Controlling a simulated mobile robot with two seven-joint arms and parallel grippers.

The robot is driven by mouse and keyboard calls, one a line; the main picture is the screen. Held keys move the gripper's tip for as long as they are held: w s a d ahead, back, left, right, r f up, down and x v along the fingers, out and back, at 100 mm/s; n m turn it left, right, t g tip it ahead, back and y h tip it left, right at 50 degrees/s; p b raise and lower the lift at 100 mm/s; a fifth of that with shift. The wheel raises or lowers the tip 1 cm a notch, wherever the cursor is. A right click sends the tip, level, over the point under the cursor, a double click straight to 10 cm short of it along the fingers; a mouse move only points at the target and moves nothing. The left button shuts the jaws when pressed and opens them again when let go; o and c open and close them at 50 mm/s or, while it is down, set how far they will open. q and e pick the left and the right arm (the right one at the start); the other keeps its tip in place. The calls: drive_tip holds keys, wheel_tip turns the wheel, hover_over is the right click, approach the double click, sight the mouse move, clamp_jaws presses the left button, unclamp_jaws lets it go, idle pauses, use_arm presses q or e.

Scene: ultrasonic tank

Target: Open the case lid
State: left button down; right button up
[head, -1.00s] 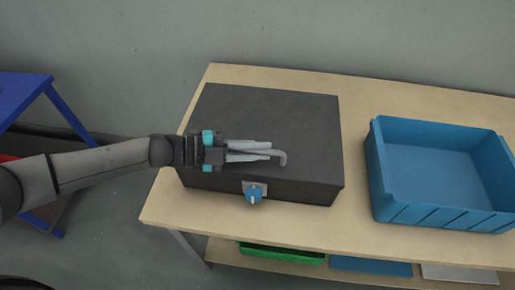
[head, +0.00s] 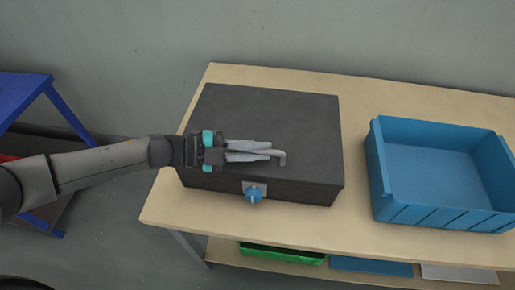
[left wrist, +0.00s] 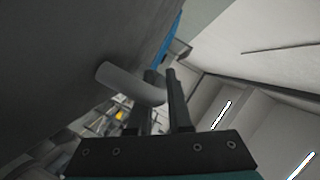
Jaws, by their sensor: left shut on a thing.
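The case (head: 290,120) is a dark grey box on the wooden table, and its lid is down. A blue knob on a light plate (head: 254,192) sits on its front face. A grey bent handle (head: 281,158) shows at the fingertips of my left gripper (head: 268,151), over the lid. In the left wrist view the handle (left wrist: 125,82) comes out of a dark surface and bends in between the fingers of my left gripper (left wrist: 160,90), which is shut on it. The fingers hide part of the handle. My right gripper is not in view.
An open, empty blue bin (head: 440,165) stands on the table (head: 355,222) to the right of the case. A green tray (head: 280,254) lies on the lower shelf. A blue stand (head: 22,95) is at the far left. Bare table lies between case and bin.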

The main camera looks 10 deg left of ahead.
use_arm(q)
drive_tip(key=w+r+n+p, duration=0.1)
drive_tip(key=w+r+p, duration=0.3)
drive_tip(key=r+p, duration=0.2)
drive_tip(key=w+r+n+g+p, duration=0.1)
drive_tip(key=w+r+n+p, duration=0.1)
drive_tip(key=w+r+p, duration=0.2)
drive_tip(key=shift+w+r+g+y+p, duration=0.35)
drive_tip(key=shift+r+p, duration=1.25)
drive_tip(key=shift+r, duration=0.9)
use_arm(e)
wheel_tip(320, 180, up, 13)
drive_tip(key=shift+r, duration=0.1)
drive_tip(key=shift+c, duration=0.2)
